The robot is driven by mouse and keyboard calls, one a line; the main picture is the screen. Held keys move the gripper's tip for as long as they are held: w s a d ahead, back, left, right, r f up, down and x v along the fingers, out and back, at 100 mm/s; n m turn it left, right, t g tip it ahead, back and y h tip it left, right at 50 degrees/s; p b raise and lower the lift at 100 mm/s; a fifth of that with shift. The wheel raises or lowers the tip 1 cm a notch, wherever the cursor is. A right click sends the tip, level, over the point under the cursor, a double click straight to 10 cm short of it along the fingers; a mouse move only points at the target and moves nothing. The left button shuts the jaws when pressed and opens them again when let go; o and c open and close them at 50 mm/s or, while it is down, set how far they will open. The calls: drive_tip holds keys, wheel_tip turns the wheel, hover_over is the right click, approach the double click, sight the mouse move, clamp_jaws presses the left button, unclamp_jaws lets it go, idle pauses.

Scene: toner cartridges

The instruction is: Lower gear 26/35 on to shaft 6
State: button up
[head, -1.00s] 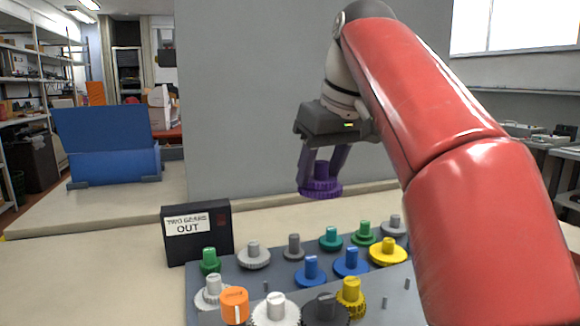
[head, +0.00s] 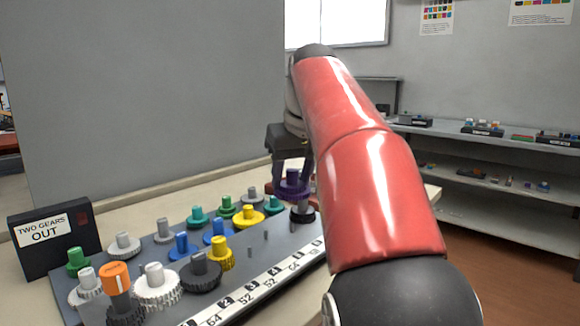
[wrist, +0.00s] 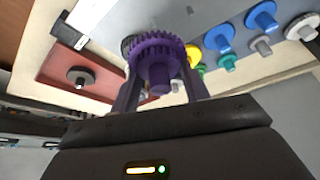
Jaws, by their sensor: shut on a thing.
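My gripper (head: 292,184) is shut on a purple double gear (head: 291,176) with a hub on top, held upright by its sides. The gear also shows between the fingers in the wrist view (wrist: 157,52). The board's front strip (head: 262,287) has numbers, but I cannot make out which shaft is 6. My arm hides the board's right end.
Thin bare pins (head: 266,237) show mid-board. A black "TWO GEARS OUT" box (head: 54,240) stands at the left. A red tray (wrist: 60,90) shows in the wrist view.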

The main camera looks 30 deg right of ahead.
sight(298, 191)
drive_tip(key=shift+f+b, duration=0.65)
drive_tip(key=shift+f, duration=0.3)
drive_tip(key=shift+p, duration=0.4)
drive_tip(key=shift+f, duration=0.15)
drive_tip(key=shift+f+b, duration=1.4)
drive_tip(key=shift+f, duration=0.4)
drive_tip(key=shift+f+b, duration=0.4)
drive_tip(key=shift+f, duration=0.9)
idle(1.9)
drive_tip(key=o, duration=1.1)
drive_tip(key=shift+p+v, duration=1.05)
drive_tip(key=shift+v, duration=2.95)
drive_tip(key=shift+s, duration=0.1)
